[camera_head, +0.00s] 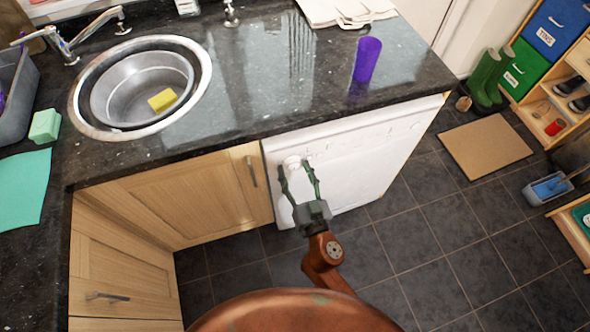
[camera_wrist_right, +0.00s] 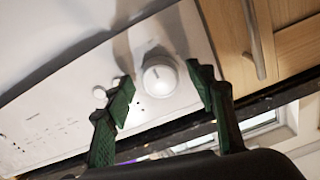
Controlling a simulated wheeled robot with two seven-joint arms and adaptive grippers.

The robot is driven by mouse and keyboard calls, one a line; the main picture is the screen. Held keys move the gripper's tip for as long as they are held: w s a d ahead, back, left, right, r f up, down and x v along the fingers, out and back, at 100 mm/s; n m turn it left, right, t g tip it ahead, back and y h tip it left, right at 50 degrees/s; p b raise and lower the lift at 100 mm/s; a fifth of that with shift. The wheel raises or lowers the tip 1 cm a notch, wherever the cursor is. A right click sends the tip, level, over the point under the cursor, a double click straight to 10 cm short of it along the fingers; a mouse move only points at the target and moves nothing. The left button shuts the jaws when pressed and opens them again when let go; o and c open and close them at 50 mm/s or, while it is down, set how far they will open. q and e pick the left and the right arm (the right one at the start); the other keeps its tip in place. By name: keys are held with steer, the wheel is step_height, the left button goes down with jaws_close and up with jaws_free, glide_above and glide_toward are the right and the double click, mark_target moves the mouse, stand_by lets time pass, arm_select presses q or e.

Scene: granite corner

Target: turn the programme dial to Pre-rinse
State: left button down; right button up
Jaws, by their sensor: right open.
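The programme dial (camera_wrist_right: 160,77) is a round white knob on the white front panel of the dishwasher (camera_head: 345,155). In the head view the dial (camera_head: 292,163) shows small near the panel's upper left corner. My right gripper (camera_wrist_right: 157,85) is open, with one green finger on each side of the dial in the wrist view. In the head view the right gripper (camera_head: 297,170) reaches up to the dial from below. I cannot tell whether the fingers touch it. The dial's labels are too small to read. My left gripper is not in view.
A black granite worktop (camera_head: 255,90) overhangs the dishwasher, with a purple cup (camera_head: 367,59) near its edge. A wooden cupboard door (camera_head: 190,195) with a metal handle (camera_head: 251,171) is just left of the dial. The dark tiled floor (camera_head: 440,220) is clear in front.

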steer(key=shift+w, duration=0.1)
steer(key=shift+c, duration=0.4)
steer(key=c, duration=1.1)
